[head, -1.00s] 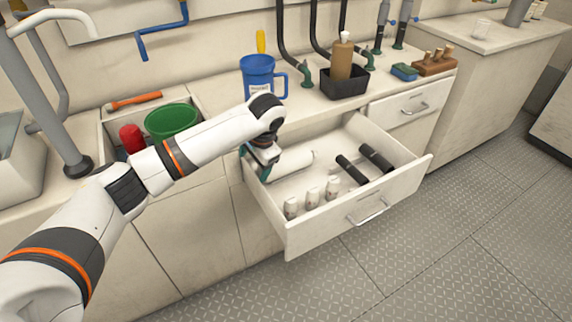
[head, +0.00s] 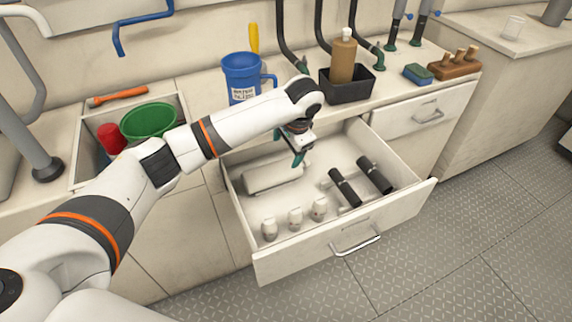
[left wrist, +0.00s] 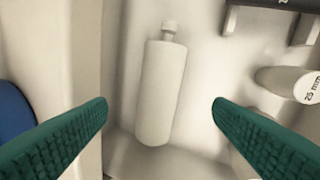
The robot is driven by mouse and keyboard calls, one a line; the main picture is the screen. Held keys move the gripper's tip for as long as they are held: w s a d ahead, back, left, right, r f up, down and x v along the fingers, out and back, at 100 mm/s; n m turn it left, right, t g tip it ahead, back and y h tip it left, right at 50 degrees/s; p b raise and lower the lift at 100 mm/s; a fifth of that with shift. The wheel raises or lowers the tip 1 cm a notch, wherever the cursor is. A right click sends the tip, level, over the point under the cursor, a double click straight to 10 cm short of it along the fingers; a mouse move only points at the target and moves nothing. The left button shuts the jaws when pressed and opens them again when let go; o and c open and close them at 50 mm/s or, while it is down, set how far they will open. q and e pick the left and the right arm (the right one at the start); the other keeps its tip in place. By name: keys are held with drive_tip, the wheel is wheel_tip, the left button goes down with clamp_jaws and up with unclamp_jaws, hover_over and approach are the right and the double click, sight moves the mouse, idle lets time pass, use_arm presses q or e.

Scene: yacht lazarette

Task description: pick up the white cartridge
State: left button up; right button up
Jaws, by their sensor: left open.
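The white cartridge (head: 272,177) lies on its side in the open drawer (head: 335,238), toward the back left. It is a plain cylinder with a narrow neck at one end. In the left wrist view the cartridge (left wrist: 161,90) lies between and beyond the fingers, its neck pointing to the top. My left gripper (head: 299,158) is over the drawer near the cartridge's right end, fingers pointing down. In the left wrist view its green fingers (left wrist: 158,115) are spread wide with nothing between them. My right gripper does not show.
Several small white fittings (head: 295,218) stand near the drawer front, and two black tubes (head: 345,187) lie on the right on a light rack. A blue jug (head: 241,80) and a black tray with a brown bottle (head: 345,85) stand on the counter behind.

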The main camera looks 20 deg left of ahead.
sight(279, 167)
use_arm(q)
drive_tip(key=b+x, duration=0.1)
drive_tip(key=x, duration=0.5)
drive_tip(key=shift+a+f, duration=0.15)
drive_tip(key=shift+f, duration=0.1)
drive_tip(key=x, duration=0.1)
drive_tip(key=b+x, duration=0.1)
drive_tip(key=x, duration=0.2)
drive_tip(key=shift+s+a+f+b, duration=0.2)
drive_tip(key=shift+f+b, duration=0.15)
drive_tip(key=shift+b, duration=0.05)
drive_tip(key=shift+w+f, duration=0.1)
drive_tip(key=shift+f, duration=0.15)
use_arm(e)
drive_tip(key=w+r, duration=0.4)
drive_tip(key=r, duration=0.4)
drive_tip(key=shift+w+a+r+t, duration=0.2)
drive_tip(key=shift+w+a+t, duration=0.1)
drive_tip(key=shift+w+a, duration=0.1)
use_arm(q)
drive_tip(key=shift+c, duration=0.2)
drive_tip(key=shift+r, duration=0.1)
drive_tip(key=c, duration=0.7)
